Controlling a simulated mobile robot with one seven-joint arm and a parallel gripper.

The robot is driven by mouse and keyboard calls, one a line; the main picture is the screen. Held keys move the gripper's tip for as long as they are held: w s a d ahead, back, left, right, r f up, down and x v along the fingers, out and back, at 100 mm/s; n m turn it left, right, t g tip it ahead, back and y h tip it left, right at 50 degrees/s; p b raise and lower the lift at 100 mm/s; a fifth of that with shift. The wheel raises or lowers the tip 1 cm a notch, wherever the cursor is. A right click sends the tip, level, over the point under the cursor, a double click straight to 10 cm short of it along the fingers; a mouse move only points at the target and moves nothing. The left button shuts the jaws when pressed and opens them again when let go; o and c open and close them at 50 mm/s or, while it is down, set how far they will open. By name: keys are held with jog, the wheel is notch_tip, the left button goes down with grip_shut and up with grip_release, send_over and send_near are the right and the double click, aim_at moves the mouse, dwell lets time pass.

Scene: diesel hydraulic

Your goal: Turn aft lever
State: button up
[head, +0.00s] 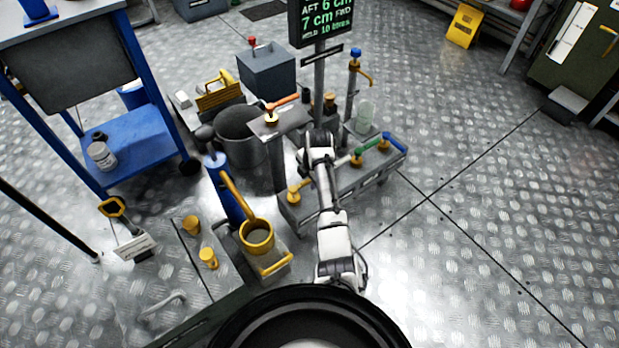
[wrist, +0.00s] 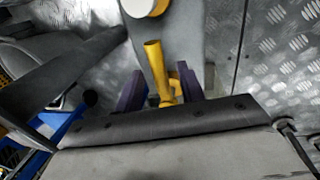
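A low grey bench (head: 330,187) in the head view carries a yellow lever (head: 294,192) at its left end, a green lever (head: 357,155) and a blue lever (head: 390,142). I see no label telling which is the aft lever. My arm (head: 326,190) reaches over the bench, and its wrist covers part of it; the fingertips are hidden there. In the wrist view, the purple fingers of my gripper (wrist: 160,90) stand apart on either side of a yellow handle (wrist: 154,65). A gap shows at its left; contact on the right is unclear.
An orange-handled lever (head: 282,103) on a post stands just left of my wrist. A display post (head: 320,75) reading AFT 6 cm and 7 cm FWD stands behind. A grey bucket (head: 240,135) and blue cart (head: 150,135) are left.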

jog(key=shift+c, duration=0.3)
grip_shut()
